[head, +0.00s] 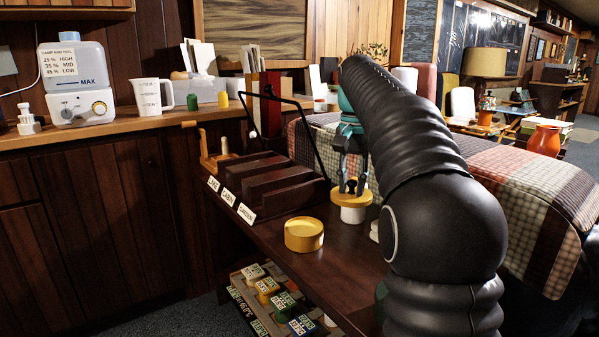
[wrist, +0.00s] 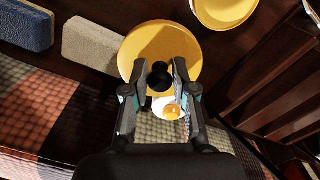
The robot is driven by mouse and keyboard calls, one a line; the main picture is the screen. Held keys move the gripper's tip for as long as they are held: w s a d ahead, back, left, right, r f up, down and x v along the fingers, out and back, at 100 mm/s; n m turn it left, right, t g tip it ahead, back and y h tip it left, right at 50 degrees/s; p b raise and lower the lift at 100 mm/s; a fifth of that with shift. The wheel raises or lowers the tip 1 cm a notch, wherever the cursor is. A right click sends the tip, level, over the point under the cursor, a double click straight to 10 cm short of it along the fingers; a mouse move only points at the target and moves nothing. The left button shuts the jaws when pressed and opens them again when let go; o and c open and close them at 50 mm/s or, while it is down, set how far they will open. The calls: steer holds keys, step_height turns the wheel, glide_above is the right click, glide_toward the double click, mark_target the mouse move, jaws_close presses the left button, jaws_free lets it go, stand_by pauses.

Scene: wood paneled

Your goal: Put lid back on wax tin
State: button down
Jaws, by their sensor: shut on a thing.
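My gripper (head: 352,187) points down and is shut on the dark knob (wrist: 161,76) of a yellow round lid (head: 345,192). The lid also shows in the wrist view (wrist: 135,48), between and beyond my fingers. A short round yellow tin (head: 304,235) stands on the dark wooden bench top, left of and nearer than the lid in the head view. The wrist view cuts off part of the tin (wrist: 224,10) at the top edge. In the head view a white cylinder (head: 353,215) shows under the lid; whether they touch is unclear.
A dark slotted rack (head: 270,180) with labels and a thin frame stands left of my gripper. In the wrist view a beige block (wrist: 92,38) and a blue block (wrist: 25,25) lie near the lid. A plaid-covered sofa (head: 505,175) lies right. The bench's front edge is close to the tin.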

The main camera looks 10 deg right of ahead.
steer(key=w+a+r+n+p, duration=0.1)
steer(key=a+n+p, duration=0.15)
steer(key=a, duration=0.75)
steer(key=shift+n, duration=0.25)
steer(key=shift+a+f+b, duration=0.2)
steer(key=shift+f+b, duration=0.95)
steer(key=shift+f, duration=2.15)
steer(key=shift+p, duration=0.55)
steer(key=shift+f+p, duration=0.15)
steer(key=shift+p, duration=0.3)
steer(key=shift+c, duration=1.9)
jaws_free()
